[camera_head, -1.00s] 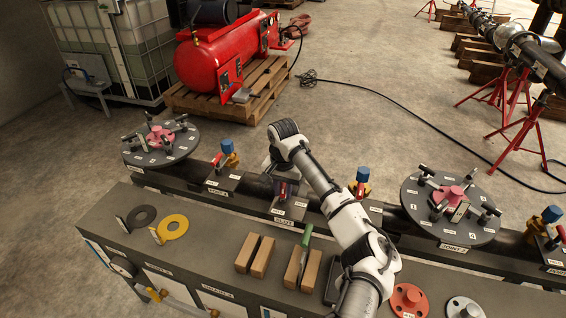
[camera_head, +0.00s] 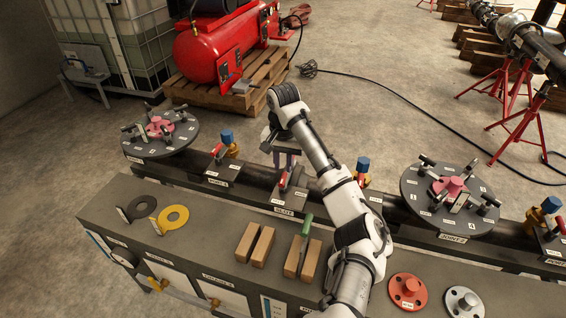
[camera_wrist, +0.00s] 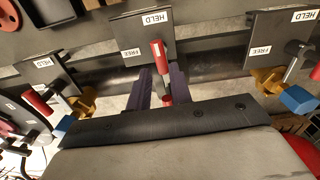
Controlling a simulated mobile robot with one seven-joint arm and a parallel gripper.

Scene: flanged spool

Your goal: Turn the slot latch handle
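The slot latch has a red handle (camera_head: 285,180) on a small dark plate on the pipe, above a label that seems to read SLOT. In the wrist view the red handle (camera_wrist: 157,52) stands near the right edge of the plate (camera_wrist: 121,30), which carries HELD and FREE labels. My gripper (camera_head: 286,160) is just behind and above the handle in the head view. In the wrist view its two dark purple fingers (camera_wrist: 160,75) are apart, with the handle's line running between them. I cannot tell whether either finger touches it.
Similar red-handled latches with blue-capped yellow valves (camera_head: 228,140) stand on both sides. Round clamp discs (camera_head: 161,134) and (camera_head: 450,200) sit farther out on the pipe. The bench in front holds wooden blocks (camera_head: 262,246), a green-handled tool (camera_head: 307,226) and rings (camera_head: 173,219).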

